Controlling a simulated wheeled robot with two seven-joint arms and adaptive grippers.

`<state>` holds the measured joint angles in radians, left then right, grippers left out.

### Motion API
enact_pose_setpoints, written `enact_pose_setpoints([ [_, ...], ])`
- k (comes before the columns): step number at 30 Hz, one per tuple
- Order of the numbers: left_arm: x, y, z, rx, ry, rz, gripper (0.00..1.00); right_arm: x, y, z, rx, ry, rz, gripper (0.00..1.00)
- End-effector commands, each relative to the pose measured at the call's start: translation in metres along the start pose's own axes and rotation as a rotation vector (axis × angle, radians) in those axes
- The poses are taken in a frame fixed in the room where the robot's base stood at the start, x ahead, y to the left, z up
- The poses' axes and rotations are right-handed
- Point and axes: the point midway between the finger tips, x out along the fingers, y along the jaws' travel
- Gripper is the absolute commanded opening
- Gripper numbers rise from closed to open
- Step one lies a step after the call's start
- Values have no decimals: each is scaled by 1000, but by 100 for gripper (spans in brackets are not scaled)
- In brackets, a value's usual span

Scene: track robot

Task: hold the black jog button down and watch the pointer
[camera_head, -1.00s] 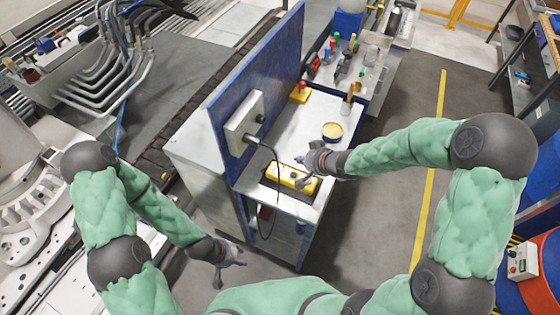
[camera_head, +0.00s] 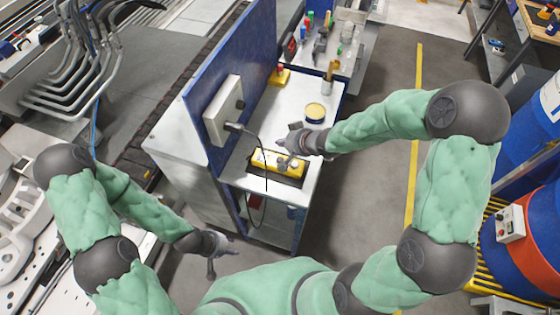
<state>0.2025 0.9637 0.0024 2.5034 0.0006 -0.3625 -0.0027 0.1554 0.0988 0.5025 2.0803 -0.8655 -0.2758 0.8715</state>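A yellow control box (camera_head: 267,159) with a dark edge and small round buttons lies on the pale bench top. The black jog button cannot be told apart at this size, and part of the box is behind my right gripper. My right gripper (camera_head: 281,154) is over the right half of the box, its fingers spread, one reaching down to the box; contact cannot be made out. My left gripper (camera_head: 225,263) is open and empty, low in front of the bench. No pointer can be made out.
Open floor lies right.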

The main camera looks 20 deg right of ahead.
Motion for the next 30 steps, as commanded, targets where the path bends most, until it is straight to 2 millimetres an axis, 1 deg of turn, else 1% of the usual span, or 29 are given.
enact_pose_setpoints([
  [1,10,-4,0,0,0,0,40,7,5,5,-1,0,0,0],
  [15,56,-20,-2,0,0,0,40,38,28,28,1,0,0,0],
  [21,64,-23,-2,0,0,0,40,47,34,34,0,0,0,0],
  [30,64,-23,-2,0,0,0,40,47,34,34,0,1,0,0],
])
